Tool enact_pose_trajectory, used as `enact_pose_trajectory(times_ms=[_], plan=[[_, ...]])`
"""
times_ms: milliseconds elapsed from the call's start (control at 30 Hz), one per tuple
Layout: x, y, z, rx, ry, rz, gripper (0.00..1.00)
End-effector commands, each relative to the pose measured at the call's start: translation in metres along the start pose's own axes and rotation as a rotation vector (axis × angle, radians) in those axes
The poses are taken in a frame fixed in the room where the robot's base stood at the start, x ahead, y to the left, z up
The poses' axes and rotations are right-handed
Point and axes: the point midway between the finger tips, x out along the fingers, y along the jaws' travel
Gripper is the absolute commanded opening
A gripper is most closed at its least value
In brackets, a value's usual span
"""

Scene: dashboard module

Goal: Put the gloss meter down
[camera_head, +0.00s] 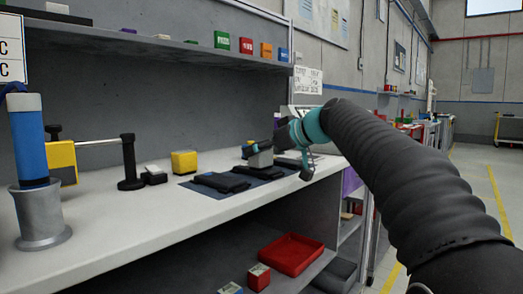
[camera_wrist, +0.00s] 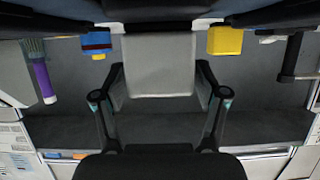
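The gloss meter appears to be the light grey block (camera_wrist: 160,66) between my two fingers in the wrist view. My gripper (camera_wrist: 158,88) has a finger against each side of it. In the head view the grey block (camera_head: 261,159) shows just below my gripper (camera_head: 270,150), over the far part of a dark mat on the bench. I cannot tell whether its underside touches the mat or the black pieces there. My gripper and wrist hide part of its top.
The dark mat (camera_head: 212,190) carries black padded pieces (camera_head: 221,182). A yellow block (camera_head: 184,161), a black stand (camera_head: 130,165) and a blue cylinder in a grey holder (camera_head: 40,217) stand left on the white bench (camera_head: 120,220). A shelf (camera_head: 150,45) runs above; a red tray (camera_head: 291,254) sits below.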

Motion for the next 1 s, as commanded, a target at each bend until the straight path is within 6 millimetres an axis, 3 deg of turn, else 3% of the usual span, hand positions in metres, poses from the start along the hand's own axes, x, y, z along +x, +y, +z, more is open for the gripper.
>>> enact_pose_trajectory(times_ms=[467,1000], plan=[[-0.006,0.000,-0.004,0.000,0.001,0.001,0.83],[-0.103,0.001,-0.003,0.001,0.000,0.002,0.83]])
